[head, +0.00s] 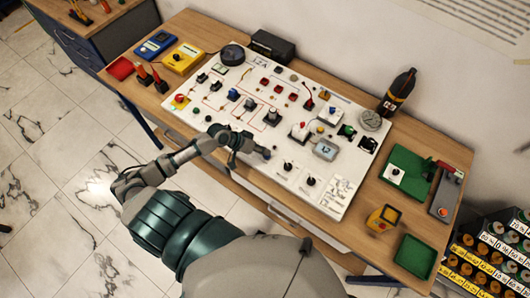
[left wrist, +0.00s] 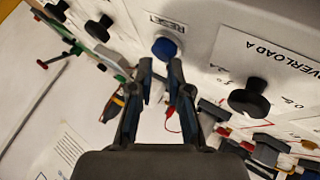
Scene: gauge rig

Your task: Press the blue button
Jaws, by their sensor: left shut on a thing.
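The blue button (left wrist: 165,48) is a round knob beside the word RESET on a white panel (left wrist: 200,25) in the left wrist view. In the head view the blue button (head: 267,154) shows small at the panel's near edge. My left gripper (head: 251,147) is right beside it, low over the white panel (head: 215,122). In the left wrist view my left gripper's fingertips (left wrist: 162,72) are close together at the blue button's edge, about its width apart, and shut on it. How deep they reach around it is hard to tell. My right gripper is not in view.
The panel carries several black knobs, switches and a red wire. A black knob (left wrist: 250,97) sits to the right of the button in the left wrist view. A dark bottle (head: 398,92), green trays (head: 415,256) and a yellow meter (head: 184,58) stand on the wooden table (head: 345,238).

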